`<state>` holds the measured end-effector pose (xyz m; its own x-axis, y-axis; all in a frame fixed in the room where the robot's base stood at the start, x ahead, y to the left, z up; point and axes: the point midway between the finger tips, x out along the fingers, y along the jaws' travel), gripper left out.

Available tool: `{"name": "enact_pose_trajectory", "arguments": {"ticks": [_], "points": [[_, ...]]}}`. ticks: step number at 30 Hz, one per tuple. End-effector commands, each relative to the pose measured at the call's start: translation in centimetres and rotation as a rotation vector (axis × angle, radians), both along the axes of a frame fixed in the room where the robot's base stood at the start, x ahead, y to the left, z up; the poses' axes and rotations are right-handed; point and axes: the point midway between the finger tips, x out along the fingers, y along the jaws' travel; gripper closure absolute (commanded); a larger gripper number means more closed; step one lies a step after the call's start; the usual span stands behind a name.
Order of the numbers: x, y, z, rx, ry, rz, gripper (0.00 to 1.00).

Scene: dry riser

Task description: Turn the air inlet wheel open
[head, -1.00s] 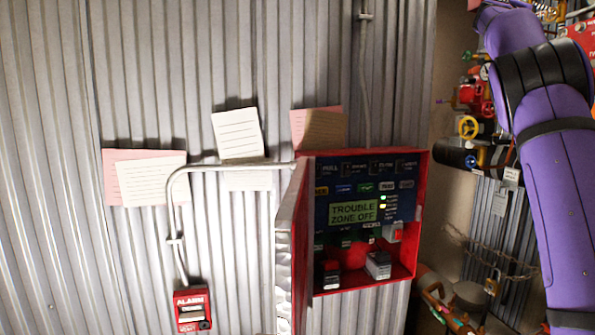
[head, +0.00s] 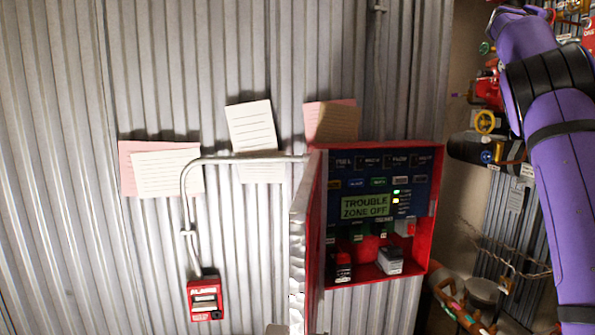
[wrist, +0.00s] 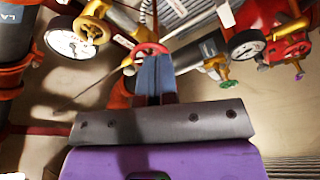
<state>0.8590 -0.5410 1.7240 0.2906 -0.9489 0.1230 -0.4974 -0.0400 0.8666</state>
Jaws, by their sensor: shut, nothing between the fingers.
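In the wrist view my gripper (wrist: 154,76) is shut and empty, its narrow blue-grey fingers pointing away from the camera. A red handwheel (wrist: 151,50) shows just beyond the fingertips; I cannot tell whether they touch it. No readable label tells which is the air inlet wheel. In the head view a yellow wheel (head: 486,122) shows left of my arm; my gripper is out of that view.
White gauges (wrist: 67,38) (wrist: 247,43) flank the fingers among red and yellow pipework. An open red alarm panel (head: 436,200) reads "TROUBLE ZONE OFF". A red alarm box (head: 205,301) is on the corrugated wall. A chain (head: 510,262) hangs below the valves.

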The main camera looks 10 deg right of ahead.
Motion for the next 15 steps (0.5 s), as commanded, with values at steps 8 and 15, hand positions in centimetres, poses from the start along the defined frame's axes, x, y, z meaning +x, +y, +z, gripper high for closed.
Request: {"name": "enact_pose_trajectory", "arguments": {"ticks": [8,15], "points": [[0.2,-3.2,0.0,-0.001,-0.002,-0.002,1.0],[0.3,-4.2,0.1,-0.001,-0.002,-0.002,1.0]]}}
